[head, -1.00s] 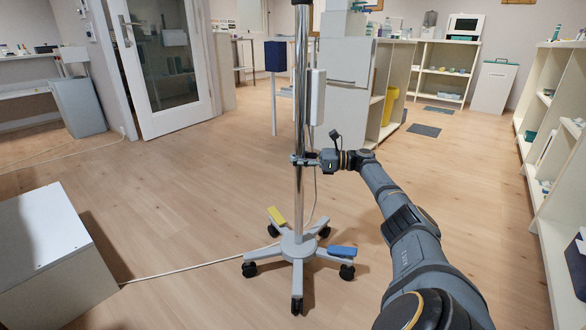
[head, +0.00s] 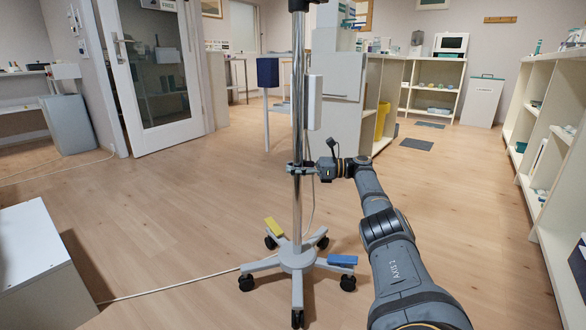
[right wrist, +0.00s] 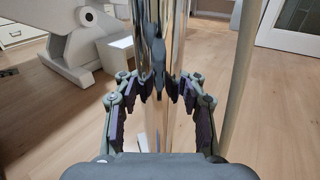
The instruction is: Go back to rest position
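A chrome pole (head: 298,120) stands upright on a grey wheeled base (head: 297,258) with dark castors, a yellow pedal and a blue pedal. My right gripper (head: 298,168) reaches it from the right at mid-height, with its fingers around the pole. In the right wrist view the fingers of my right gripper (right wrist: 165,88) curl in from both sides against the pole (right wrist: 158,35). The far side of the grip is hidden behind the pole. My left gripper is not in view.
A white box (head: 35,245) is at the lower left. A cable (head: 170,287) runs along the floor to the stand. White shelves (head: 545,140) line the right side. A cabinet (head: 338,95) stands behind the pole. Open wooden floor lies between.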

